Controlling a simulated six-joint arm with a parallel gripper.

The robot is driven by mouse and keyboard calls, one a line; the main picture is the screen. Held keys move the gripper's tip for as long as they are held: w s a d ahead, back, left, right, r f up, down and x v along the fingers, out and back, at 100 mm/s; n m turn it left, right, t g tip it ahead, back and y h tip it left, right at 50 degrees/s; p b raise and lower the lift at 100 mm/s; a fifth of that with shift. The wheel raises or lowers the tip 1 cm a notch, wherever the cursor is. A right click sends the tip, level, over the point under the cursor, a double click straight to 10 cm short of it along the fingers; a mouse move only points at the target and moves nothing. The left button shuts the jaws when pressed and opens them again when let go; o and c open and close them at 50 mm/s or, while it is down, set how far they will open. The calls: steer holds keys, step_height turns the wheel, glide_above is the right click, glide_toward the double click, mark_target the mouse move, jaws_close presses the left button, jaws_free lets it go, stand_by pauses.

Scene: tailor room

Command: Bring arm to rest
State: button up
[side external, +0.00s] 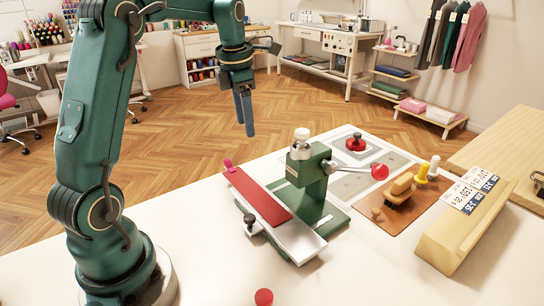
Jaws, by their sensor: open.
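My arm is green and stands at the left of the white table. My gripper (245,114) hangs pointing down, with two dark blue-grey fingers. It is open and empty, raised near the far edge of the table. It is apart from everything on the table. The fingers overlap closely from this angle, so the gap between them hardly shows.
A green press (312,188) with a red-topped plate (257,196) and red-knobbed lever stands mid-table. Right of it are a grey tray (345,187), a brown mat (388,222) with wooden tools, and a wooden block (460,232). A red ball (264,297) lies at the front edge.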

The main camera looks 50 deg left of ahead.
steer(key=s+d+r+m+t, duration=0.1)
steer(key=s+d+r+m, duration=0.2)
steer(key=d+m, duration=0.3)
steer(key=s+d+r+m+t, duration=0.2)
steer(key=s+d+r+m, duration=0.15)
steer(key=d+m, duration=0.35)
steer(key=s+d+f+m, duration=0.2)
steer(key=s+f+m, duration=0.1)
steer(key=m, duration=0.7)
steer(key=s+d+f+m+t, duration=0.1)
steer(key=s+m, duration=0.4)
steer(key=m, duration=0.5)
steer(key=shift+s+d+f+m+h, duration=0.35)
steer(key=shift+d+f, duration=0.3)
steer(key=shift+f, duration=0.65)
